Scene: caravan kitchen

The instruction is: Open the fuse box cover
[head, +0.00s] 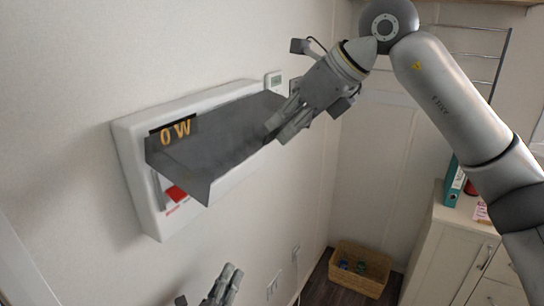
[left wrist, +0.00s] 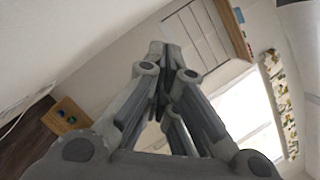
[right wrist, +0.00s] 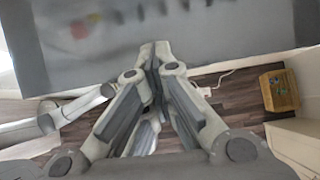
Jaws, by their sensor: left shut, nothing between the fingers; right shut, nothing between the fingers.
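The fuse box (head: 135,150) is a white housing on the left wall. Its dark grey cover (head: 215,140) is hinged at the top and stands swung outward, with a red switch (head: 176,193) showing beneath it. My right gripper (head: 276,132) is shut and empty at the cover's right end; I cannot tell whether it touches. In the right wrist view the grey see-through cover (right wrist: 240,30) fills the top, beyond the closed fingertips (right wrist: 155,48). My left gripper (head: 232,270) is shut and empty, low below the box; its closed fingertips also show in the left wrist view (left wrist: 160,50).
A small thermostat (head: 274,80) is on the wall right of the box. A wicker basket (head: 360,268) stands on the floor in the corner. A cabinet (head: 450,250) with binders is at the right. The wall below the box is clear except for sockets (head: 273,285).

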